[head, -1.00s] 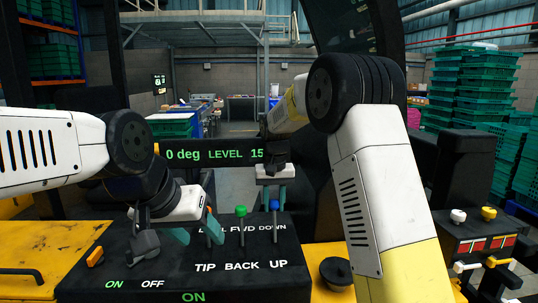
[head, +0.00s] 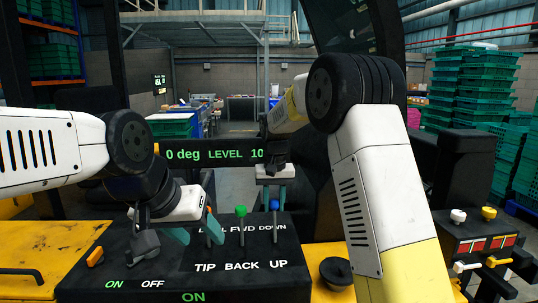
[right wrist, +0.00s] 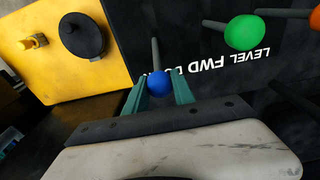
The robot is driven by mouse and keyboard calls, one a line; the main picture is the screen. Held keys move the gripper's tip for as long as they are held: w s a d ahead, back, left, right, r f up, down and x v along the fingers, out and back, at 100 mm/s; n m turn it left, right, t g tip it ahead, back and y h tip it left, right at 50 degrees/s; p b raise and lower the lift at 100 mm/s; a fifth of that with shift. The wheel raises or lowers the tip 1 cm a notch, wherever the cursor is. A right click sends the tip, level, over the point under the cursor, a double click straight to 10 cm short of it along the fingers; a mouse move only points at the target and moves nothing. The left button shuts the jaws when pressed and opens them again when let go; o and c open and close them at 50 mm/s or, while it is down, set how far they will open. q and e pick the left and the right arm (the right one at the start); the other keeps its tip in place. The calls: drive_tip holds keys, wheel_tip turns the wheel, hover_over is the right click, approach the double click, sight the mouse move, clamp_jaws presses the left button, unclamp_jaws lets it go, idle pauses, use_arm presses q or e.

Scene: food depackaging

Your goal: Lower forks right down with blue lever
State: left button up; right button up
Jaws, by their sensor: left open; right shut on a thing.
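The blue lever (head: 275,206) stands at the right of the black control panel (head: 130,279), beside the DOWN and UP labels. My right gripper (head: 275,196) is shut on its blue knob; in the right wrist view the knob (right wrist: 160,84) sits between the green fingers. The green lever (head: 240,212) stands just to the left. My left gripper (head: 193,227) is open over the left part of the panel, near the orange lever (head: 211,210), which it partly hides. The display (head: 205,154) behind the panel reads "0 deg LEVEL 10", its right end hidden by my right arm.
A black knob (head: 335,272) sits on the yellow body right of the panel. An orange switch (head: 95,257) is at the panel's left. More small levers (head: 485,265) stand at far right. Stacked green crates (head: 470,90) stand beyond.

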drive_tip(key=shift+r, duration=0.1)
drive_tip(key=shift+s+d+r, duration=0.15)
drive_tip(key=shift+s, duration=1.1)
drive_tip(key=shift+s+d+r, duration=0.1)
drive_tip(key=shift+s, duration=1.1)
drive_tip(key=o, duration=1)
drive_tip(key=shift+c, duration=0.2)
wheel_tip(320, 180, up, 8)
drive_tip(key=shift+s, duration=0.4)
